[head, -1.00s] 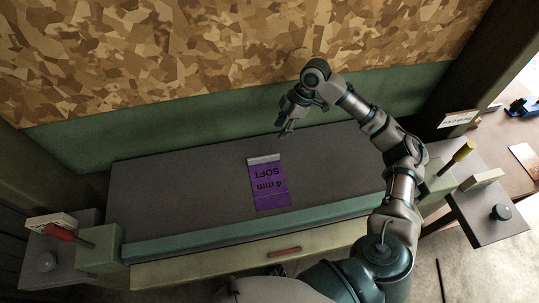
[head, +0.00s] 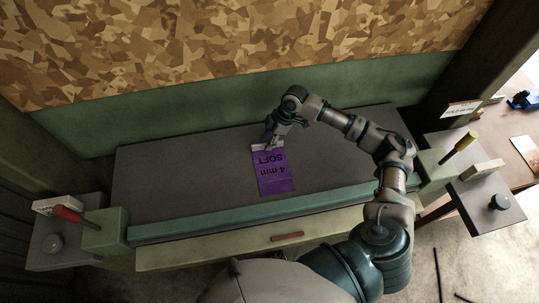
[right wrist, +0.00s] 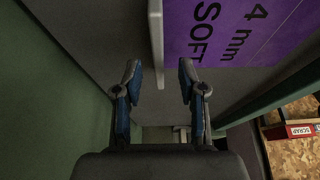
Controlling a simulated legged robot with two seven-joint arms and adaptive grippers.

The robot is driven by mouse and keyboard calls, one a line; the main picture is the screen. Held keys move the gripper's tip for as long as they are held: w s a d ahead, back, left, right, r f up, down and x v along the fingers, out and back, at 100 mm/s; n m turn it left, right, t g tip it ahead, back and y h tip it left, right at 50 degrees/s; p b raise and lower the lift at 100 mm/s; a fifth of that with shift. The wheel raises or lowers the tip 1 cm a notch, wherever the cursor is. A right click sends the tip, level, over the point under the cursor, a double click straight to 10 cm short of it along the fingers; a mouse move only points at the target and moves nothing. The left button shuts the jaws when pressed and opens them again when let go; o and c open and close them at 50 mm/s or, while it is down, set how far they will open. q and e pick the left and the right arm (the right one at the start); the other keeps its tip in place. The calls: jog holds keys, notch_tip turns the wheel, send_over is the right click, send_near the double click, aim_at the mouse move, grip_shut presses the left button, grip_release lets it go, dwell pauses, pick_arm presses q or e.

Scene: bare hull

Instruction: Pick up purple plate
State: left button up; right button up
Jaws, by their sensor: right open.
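The purple plate (head: 273,174), marked "4 mm SOFT", lies on the dark grey bed of the bench, with a pale strip along its far edge. In the right wrist view the plate (right wrist: 235,35) fills the upper right, and its pale edge strip (right wrist: 156,40) stands between the lines of the two fingers. My right gripper (head: 268,143) is at the plate's far edge; in the right wrist view its two fingers (right wrist: 160,80) are apart, with the end of the strip at the gap. Whether they touch it I cannot tell. My left gripper is not in view.
The grey bed (head: 180,165) is otherwise clear. A green wall (head: 200,115) rises behind it, and a teal bar (head: 220,221) runs along the front. A red handle (head: 68,213) is at the left, a yellow handle (head: 465,142) at the right.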

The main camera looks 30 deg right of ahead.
jog(key=x, duration=0.2)
jog(key=shift+a+f, duration=0.25)
jog(key=shift+a, duration=0.05)
jog(key=shift+d, duration=0.45)
jog(key=shift+d+f, duration=0.1)
jog(key=shift+d, duration=0.25)
jog(key=c, duration=0.7)
grip_shut()
jog(key=shift+a, duration=0.1)
jog(key=shift+w+a, duration=0.1)
jog(key=shift+a, duration=0.4)
jog(key=shift+r, duration=0.6)
jog(key=r, duration=0.5)
jog(key=d+r, duration=0.1)
jog(key=r, duration=0.2)
jog(key=shift+r+p, duration=0.35)
jog(key=shift+p, duration=0.05)
pick_arm(q)
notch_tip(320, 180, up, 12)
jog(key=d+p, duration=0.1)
jog(key=p, duration=1)
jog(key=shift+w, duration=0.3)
pick_arm(e)
jog(key=shift+s+d+f, duration=0.1)
jog(key=shift+s+f, duration=0.5)
jog(key=shift+s, duration=0.25)
